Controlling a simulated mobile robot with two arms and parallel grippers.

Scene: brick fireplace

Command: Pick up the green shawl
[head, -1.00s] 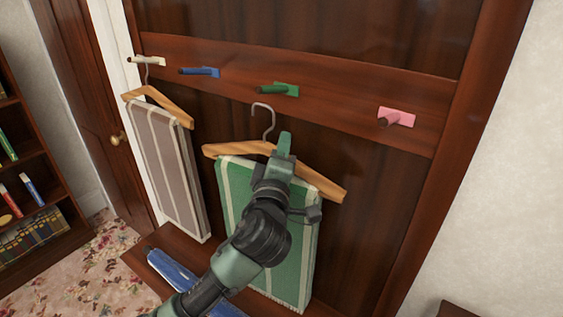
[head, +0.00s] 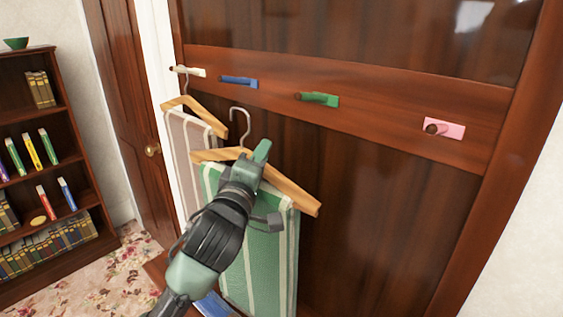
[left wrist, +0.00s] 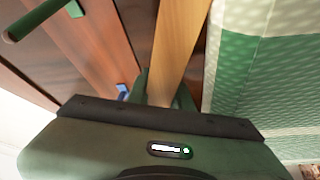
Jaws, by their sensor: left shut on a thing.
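The green shawl (head: 265,265), green with pale stripes, hangs folded over a wooden hanger (head: 292,193). My left gripper (head: 252,165) is shut on the hanger's bar, near its middle, and partly covers the shawl. The hanger's metal hook (head: 240,126) is free, below the pegs. In the left wrist view, the hanger bar (left wrist: 180,45) runs between the fingers (left wrist: 162,95), with the shawl (left wrist: 265,70) at the right. My right gripper is not in view.
White (head: 188,71), blue (head: 239,82), green (head: 318,99) and pink (head: 444,128) pegs line the wood panel. A brown-striped shawl (head: 188,135) hangs under the white peg, partly behind the green one. A bookshelf (head: 62,170) stands at the left.

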